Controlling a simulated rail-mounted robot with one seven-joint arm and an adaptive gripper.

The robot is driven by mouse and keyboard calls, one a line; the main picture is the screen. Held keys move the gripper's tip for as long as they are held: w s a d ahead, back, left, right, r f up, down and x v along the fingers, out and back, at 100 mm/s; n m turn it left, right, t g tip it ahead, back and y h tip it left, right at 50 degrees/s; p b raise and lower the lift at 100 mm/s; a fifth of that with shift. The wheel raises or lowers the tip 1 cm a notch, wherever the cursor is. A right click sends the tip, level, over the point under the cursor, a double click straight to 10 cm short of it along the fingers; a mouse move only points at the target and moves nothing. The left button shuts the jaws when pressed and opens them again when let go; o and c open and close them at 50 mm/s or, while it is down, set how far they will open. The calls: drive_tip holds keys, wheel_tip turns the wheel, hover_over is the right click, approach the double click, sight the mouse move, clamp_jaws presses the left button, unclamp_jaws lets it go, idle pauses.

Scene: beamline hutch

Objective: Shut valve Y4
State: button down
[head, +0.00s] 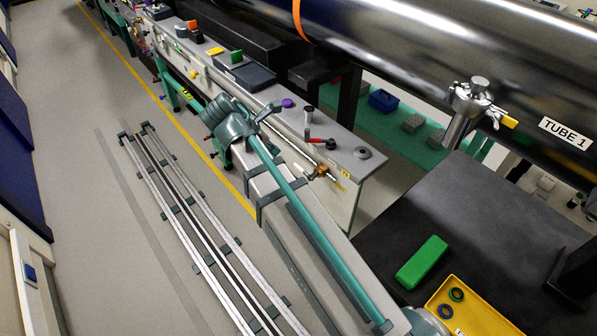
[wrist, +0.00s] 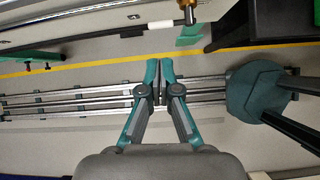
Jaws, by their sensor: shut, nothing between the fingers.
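My gripper (wrist: 160,84) is shut and empty in the wrist view, with its teal fingertips together above the floor rails. A brass valve body (head: 321,172) sits on the thin pipe along the near side of the long bench in the head view. A small yellow tag (head: 340,186) is close to it, too small to read, so I cannot confirm that this is Y4. A brass fitting (wrist: 187,11) also shows at the top edge of the wrist view, apart from my fingers. The valve's handle position is not clear.
A red lever (head: 316,141) and purple knob (head: 288,103) are on the long bench (head: 345,157). Floor rails (head: 190,215) run beside it. A large steel tube (head: 400,50) hangs above. A green block (head: 421,262) and yellow tray (head: 482,290) are on the dark table.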

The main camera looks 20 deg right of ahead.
sight(298, 167)
drive_tip(key=shift+w+n, duration=0.15)
drive_tip(key=shift+n, duration=0.35)
drive_tip(key=shift+f, duration=0.1)
drive_tip(key=p+x, duration=0.2)
drive_tip(key=x, duration=1.2)
